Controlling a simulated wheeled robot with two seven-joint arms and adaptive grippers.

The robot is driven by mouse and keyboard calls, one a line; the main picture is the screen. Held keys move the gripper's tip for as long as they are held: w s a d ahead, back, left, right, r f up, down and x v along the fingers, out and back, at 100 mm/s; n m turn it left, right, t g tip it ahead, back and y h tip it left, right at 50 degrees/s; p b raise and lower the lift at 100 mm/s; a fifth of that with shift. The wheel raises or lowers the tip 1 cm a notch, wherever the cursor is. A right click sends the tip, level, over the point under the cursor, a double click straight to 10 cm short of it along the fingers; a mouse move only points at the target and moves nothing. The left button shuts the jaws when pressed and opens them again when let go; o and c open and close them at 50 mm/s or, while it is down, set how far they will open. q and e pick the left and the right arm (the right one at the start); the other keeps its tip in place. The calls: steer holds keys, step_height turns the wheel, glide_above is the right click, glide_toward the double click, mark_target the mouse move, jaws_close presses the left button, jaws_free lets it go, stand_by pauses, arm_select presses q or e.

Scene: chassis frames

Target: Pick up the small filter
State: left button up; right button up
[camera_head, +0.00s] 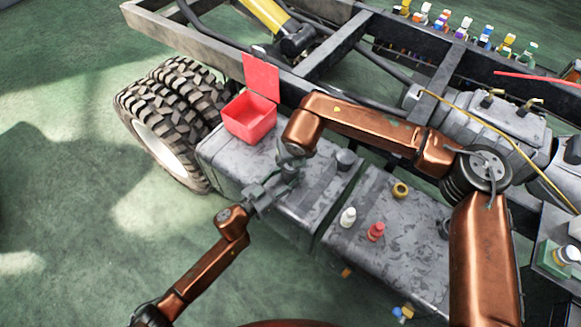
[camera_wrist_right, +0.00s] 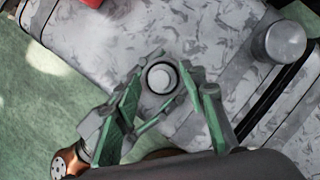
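The small filter appears to be the round piece with a white top and dark ring (camera_wrist_right: 160,78) in the right wrist view, on the grey tank top. My right gripper (camera_wrist_right: 166,70) is open, its fingers apart on either side of this piece in the picture; contact cannot be told. In the head view the right gripper (camera_head: 287,172) points down over the tank and hides the piece. My left gripper (camera_head: 262,193) comes in from the lower left, close to the right one and overlapping it in the picture. Its finger opening is unclear.
An open red box (camera_head: 250,118) stands on the tank (camera_head: 225,148) by the wheels. A grey cap (camera_head: 346,159) also shows in the wrist view (camera_wrist_right: 279,41). White (camera_head: 348,217), red (camera_head: 376,231) and yellow (camera_head: 400,190) small parts sit on the right tank.

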arm_select(q)
steer(key=shift+r, duration=0.1)
arm_select(e)
steer(key=shift+c, duration=0.4)
jaws_close()
steer(key=shift+r, duration=0.15)
step_height(320, 180, up, 10)
stand_by(0.4)
arm_select(q)
steer(key=o, duration=1.3)
steer(key=shift+o, duration=0.4)
